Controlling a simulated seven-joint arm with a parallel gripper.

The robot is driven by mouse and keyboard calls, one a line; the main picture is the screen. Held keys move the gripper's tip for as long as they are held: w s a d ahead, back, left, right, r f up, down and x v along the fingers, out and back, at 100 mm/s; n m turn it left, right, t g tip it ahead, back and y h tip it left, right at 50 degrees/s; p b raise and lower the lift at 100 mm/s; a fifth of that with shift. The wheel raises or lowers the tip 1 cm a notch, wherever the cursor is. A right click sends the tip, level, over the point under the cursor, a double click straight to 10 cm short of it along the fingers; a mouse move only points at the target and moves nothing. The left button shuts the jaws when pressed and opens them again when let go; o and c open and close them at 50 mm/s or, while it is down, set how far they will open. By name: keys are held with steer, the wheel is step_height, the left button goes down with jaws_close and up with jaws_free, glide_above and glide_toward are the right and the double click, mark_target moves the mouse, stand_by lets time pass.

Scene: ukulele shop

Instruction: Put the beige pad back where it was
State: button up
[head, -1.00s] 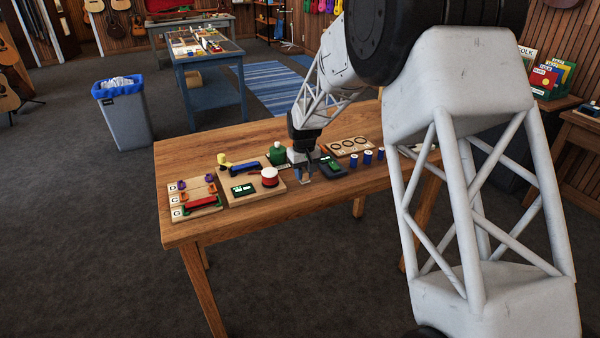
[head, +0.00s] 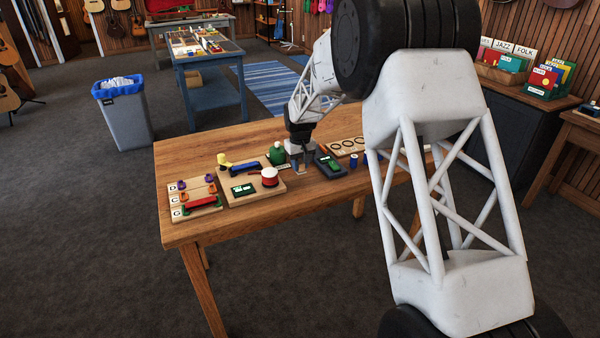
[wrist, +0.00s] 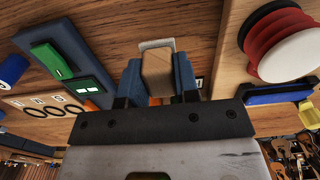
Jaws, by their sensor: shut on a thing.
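My gripper (wrist: 158,82) is shut on the beige pad (wrist: 159,66), a small block held between its two blue-grey fingers in the wrist view. A pale grey-white patch (wrist: 156,44) shows just beyond the pad; I cannot tell what it is. In the head view my gripper (head: 298,169) is low over the wooden table (head: 330,192), between the board with the red and white round thing and the dark device. The pad cannot be made out there. I cannot tell whether it touches the table.
The red and white round thing (head: 269,176) stands close to the left, on a wooden board. A dark device with a green piece (head: 328,163) lies close to the right. A green container (head: 277,154) stands behind. The table's front is clear.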

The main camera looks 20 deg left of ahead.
mark_target(300, 171)
steer(key=shift+f, duration=1.7)
steer(key=shift+f, duration=0.15)
steer(key=o, duration=1)
steer(key=shift+c, duration=0.2)
step_height(300, 171, up, 12)
steer(key=shift+r, duration=0.1)
